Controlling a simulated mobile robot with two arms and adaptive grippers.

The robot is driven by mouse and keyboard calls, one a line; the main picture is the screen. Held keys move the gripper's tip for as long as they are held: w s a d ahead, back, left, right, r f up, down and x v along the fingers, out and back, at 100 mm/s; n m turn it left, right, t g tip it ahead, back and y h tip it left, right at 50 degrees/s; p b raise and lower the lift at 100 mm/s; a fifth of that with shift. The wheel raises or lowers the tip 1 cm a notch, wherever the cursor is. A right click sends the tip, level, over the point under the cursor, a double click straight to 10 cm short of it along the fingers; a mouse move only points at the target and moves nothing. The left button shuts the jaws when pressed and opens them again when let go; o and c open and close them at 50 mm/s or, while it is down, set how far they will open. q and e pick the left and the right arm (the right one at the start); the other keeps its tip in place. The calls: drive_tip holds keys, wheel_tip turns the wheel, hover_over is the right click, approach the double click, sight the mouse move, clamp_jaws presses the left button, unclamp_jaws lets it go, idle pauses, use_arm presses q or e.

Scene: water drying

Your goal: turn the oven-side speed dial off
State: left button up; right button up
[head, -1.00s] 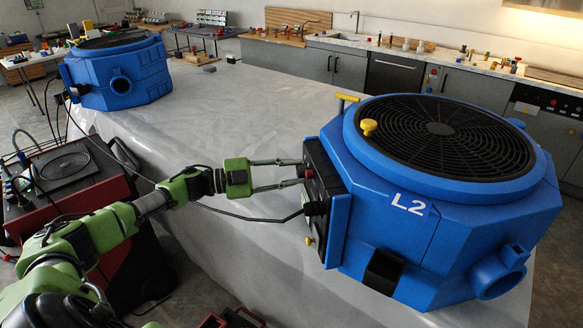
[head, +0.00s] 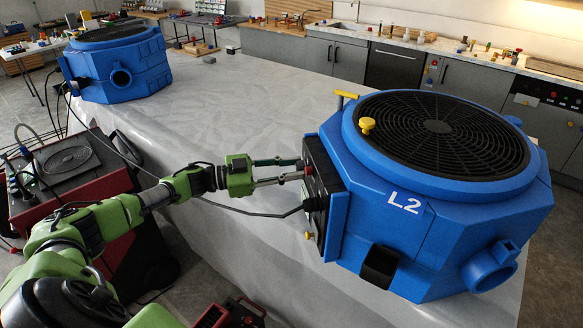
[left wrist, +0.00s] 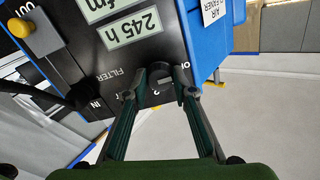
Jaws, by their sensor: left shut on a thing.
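The big blue drying machine (head: 460,215) marked L2 stands on the right of the covered surface, with a black round grille on top. Its black control panel (head: 318,190) faces left. My left gripper (head: 304,171) reaches the upper part of this panel from the left. In the left wrist view, its fingers (left wrist: 162,84) are closed on either side of a dark speed dial (left wrist: 160,80), next to printed labels including FILTER. The fingers partly cover the dial and its markings, so its setting cannot be read. My right gripper is not seen.
A black cable (head: 250,213) plugs into the panel below my gripper. A yellow knob (left wrist: 20,27) is on the panel. A second blue machine (head: 115,68) stands at the far left end. A red-black unit (head: 70,185) stands on the floor at left.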

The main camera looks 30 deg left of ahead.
use_arm(q)
drive_tip(key=shift+f, duration=0.1)
drive_tip(key=o, duration=1.1)
drive_tip(key=shift+a, duration=0.1)
drive_tip(key=v, duration=1.2)
